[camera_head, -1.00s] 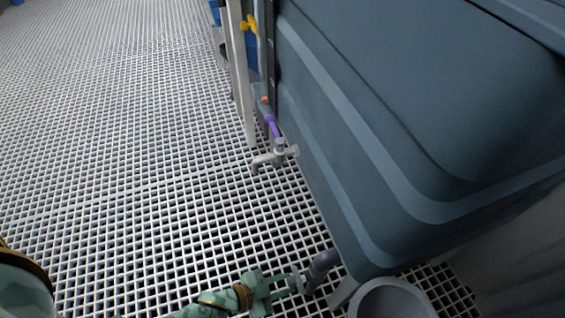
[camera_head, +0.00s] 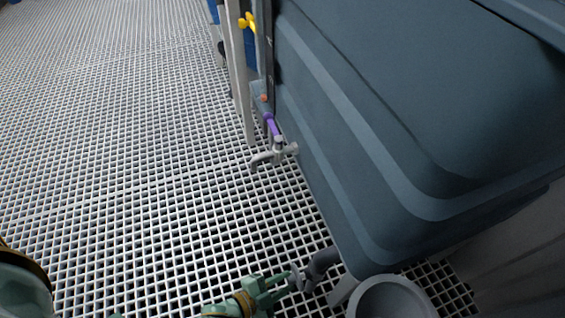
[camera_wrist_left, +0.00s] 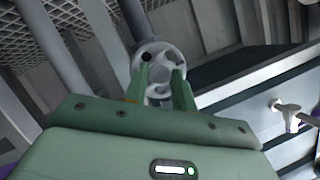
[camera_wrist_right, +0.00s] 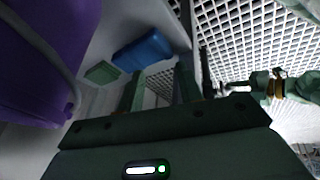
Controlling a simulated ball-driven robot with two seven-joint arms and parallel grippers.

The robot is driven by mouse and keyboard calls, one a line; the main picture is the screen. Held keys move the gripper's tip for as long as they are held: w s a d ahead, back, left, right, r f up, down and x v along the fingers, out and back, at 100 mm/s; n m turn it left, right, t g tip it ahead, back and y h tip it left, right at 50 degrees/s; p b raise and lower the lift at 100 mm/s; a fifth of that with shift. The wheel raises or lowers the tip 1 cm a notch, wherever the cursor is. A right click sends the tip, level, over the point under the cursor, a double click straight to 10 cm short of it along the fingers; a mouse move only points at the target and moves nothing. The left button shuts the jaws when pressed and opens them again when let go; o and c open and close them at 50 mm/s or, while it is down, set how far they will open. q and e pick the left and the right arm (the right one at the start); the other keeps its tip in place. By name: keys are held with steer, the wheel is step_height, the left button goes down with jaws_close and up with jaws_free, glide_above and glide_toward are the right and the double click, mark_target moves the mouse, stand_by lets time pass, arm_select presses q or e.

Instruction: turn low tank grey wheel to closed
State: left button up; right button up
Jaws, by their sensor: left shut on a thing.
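The grey wheel (camera_wrist_left: 160,50) shows in the left wrist view as a round handle with holes, straight ahead of the fingers. In the head view the wheel (camera_head: 296,279) is small, at the end of the dark elbow pipe under the big blue-grey tank (camera_head: 400,120). My left gripper (camera_head: 287,284) is at the wheel, its green fingers closed on it from two sides. In the left wrist view the left gripper's fingertips (camera_wrist_left: 161,76) overlap the wheel's lower part. My right gripper (camera_wrist_right: 159,75) shows only in its own wrist view, fingers apart with nothing between them.
A grey tap (camera_head: 277,154) with a purple pipe (camera_head: 271,125) juts from the tank's side. A round grey container (camera_head: 392,299) stands below the tank's near corner. The grating floor (camera_head: 120,130) is clear on the left. A blue object (camera_wrist_right: 142,50) lies beyond the right gripper.

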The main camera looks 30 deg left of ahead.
arm_select(q)
steer(key=shift+a+f, duration=0.1)
steer(key=o, duration=1)
steer(key=p+v, duration=0.5)
steer(key=v, duration=1.1)
steer(key=shift+s+p, duration=0.2)
steer(key=shift+p, duration=0.15)
arm_select(e)
steer(key=s+d+f+n+g+h, duration=0.1)
steer(key=s+d+f+g+h, duration=0.1)
steer(key=s+d, duration=0.5)
steer(key=shift+s+d+f+n+g+h, duration=0.2)
steer(key=shift+s+f+n+g+h, duration=0.15)
steer(key=shift+g+h, duration=0.35)
steer(key=shift+r, duration=0.1)
